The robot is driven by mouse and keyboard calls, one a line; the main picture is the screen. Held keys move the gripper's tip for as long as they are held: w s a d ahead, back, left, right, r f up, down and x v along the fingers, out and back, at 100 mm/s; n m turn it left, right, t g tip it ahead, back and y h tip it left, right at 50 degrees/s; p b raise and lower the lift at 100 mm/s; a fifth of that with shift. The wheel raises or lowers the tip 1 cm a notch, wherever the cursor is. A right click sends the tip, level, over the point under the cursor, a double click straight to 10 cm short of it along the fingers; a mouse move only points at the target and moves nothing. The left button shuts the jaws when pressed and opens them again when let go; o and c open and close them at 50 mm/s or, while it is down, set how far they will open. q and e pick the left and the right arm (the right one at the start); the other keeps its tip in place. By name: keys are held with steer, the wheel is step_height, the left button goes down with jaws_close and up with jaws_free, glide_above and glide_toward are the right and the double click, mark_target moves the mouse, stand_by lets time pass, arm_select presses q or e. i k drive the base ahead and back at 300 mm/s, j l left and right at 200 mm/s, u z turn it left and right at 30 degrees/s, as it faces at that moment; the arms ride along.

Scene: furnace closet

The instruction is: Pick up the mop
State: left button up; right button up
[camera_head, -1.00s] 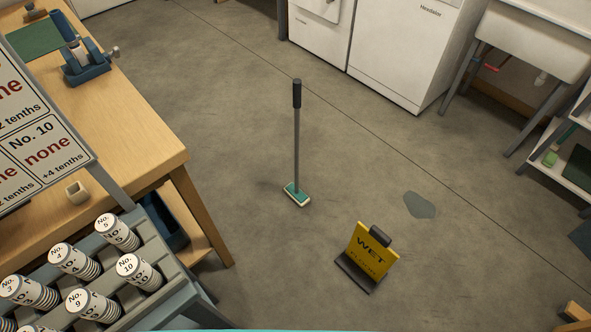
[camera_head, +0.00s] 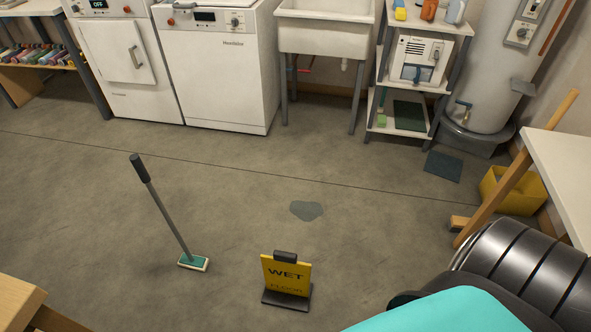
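The mop (camera_head: 168,222) stands on the concrete floor left of centre in the head view. It has a dark grip at the top, a grey pole leaning up to the left, and a small teal and white head (camera_head: 193,262) on the floor. Neither of my grippers shows in the head view. Part of my own body, teal and dark, fills the lower right corner. Nothing is seen touching the mop.
A yellow wet-floor sign (camera_head: 287,276) stands right of the mop, near a dark puddle (camera_head: 306,210). White machines (camera_head: 219,75), a sink (camera_head: 325,32) and a shelf (camera_head: 409,98) line the back. A wooden table corner (camera_head: 22,305) is lower left.

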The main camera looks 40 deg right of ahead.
mark_target(187, 260)
steer(key=i+l+z, duration=0.2)
steer(key=i+z, duration=0.3)
steer(key=i, duration=0.15)
steer(key=i+j+z, duration=0.3)
steer(key=i, duration=0.15)
